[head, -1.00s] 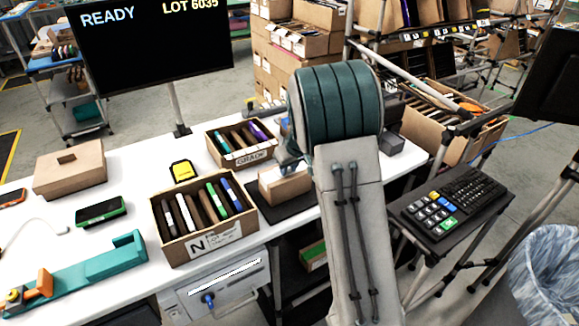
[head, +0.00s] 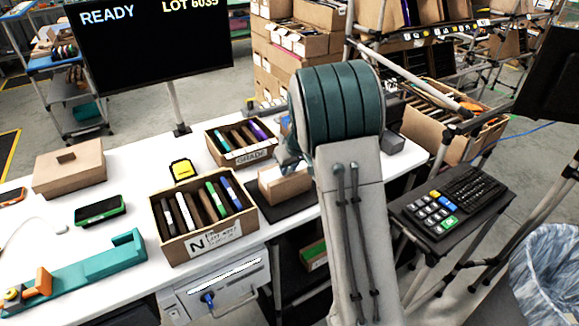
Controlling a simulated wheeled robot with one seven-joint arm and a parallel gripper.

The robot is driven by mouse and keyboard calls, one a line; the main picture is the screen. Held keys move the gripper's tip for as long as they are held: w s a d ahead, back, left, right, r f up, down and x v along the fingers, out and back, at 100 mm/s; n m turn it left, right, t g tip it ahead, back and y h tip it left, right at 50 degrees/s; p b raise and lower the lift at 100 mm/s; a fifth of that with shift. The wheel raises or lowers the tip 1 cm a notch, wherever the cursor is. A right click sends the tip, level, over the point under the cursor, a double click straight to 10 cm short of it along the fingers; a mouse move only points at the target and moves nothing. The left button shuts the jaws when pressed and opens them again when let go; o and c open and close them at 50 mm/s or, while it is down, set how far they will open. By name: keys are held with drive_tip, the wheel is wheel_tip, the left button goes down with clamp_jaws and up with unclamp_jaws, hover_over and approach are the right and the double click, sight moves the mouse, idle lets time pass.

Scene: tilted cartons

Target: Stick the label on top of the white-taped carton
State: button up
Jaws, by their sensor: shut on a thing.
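A small brown carton (head: 286,189) stands on a dark mat (head: 262,212) at the right part of the white table. My arm covers its right end, and I cannot make out white tape on it. My arm rises in front and bends down behind itself. Only a blue-grey edge of its far end shows, just above the carton. My gripper's fingers are hidden behind the arm. No loose label can be made out.
An open box with N on its front (head: 172,245) and another marked GRADE (head: 228,160) hold upright items close left of the carton. A lidded box (head: 62,178), a yellow device (head: 183,169) and a teal fixture (head: 85,270) lie further left. A keypad (head: 440,205) stands right.

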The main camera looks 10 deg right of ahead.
drive_tip(key=o, duration=0.9)
drive_tip(key=w+r+p+v, duration=0.1)
drive_tip(key=w+p+v, duration=0.1)
drive_tip(key=v, duration=1.7)
drive_tip(key=shift+a, duration=0.3)
drive_tip(key=shift+r, duration=0.1)
drive_tip(key=s+a+f+m, duration=0.1)
drive_tip(key=s+m, duration=0.1)
drive_tip(key=s, duration=1.2)
drive_tip(key=s+a+f+m+h, duration=0.1)
drive_tip(key=s+f, duration=0.1)
drive_tip(key=s, duration=1.3)
drive_tip(key=shift+s+a+f+m+g, duration=0.25)
drive_tip(key=shift+s+f+m+g, duration=0.05)
drive_tip(key=shift+f+m+g, duration=0.1)
